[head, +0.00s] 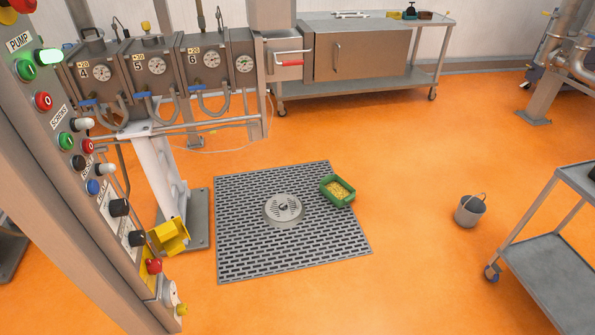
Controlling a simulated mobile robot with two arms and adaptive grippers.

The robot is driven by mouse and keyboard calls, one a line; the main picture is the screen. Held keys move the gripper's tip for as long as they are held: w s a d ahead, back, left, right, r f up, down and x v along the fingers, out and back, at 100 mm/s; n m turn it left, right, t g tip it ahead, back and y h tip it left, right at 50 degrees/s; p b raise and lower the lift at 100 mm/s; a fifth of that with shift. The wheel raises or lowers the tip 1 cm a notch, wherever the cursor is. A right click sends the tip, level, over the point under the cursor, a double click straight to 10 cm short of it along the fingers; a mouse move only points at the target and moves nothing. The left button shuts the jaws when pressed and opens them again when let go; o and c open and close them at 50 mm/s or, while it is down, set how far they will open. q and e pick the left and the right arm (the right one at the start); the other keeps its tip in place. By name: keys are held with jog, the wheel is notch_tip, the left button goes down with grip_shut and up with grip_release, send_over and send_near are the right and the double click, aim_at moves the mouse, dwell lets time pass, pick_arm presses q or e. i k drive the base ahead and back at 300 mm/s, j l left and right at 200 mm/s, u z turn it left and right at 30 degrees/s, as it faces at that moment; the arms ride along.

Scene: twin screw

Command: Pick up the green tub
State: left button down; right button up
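The green tub (325,189) sits on the right part of a grey slotted floor grate, near the grate's upper right edge. It is a small open box with yellow grains or pellets inside. It stands apart from the round metal drain cover to its left. Neither of my grippers shows in the head view, so nothing of mine is near the tub in this picture.
The grate (245,250) lies on an orange floor. A control panel (75,150) with buttons rises close on the left. A metal bucket (470,211) and a wheeled cart (560,265) stand to the right. A steel workbench (360,55) is behind. Floor around the tub is open.

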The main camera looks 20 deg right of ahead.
aim_at(336, 188)
jog(key=z, duration=1.85)
jog(key=i+u, duration=0.2)
jog(key=i, duration=0.7)
jog(key=i+u, duration=0.15)
jog(key=i, duration=0.7)
jog(key=i+l+u, duration=0.2)
jog(key=i, duration=0.7)
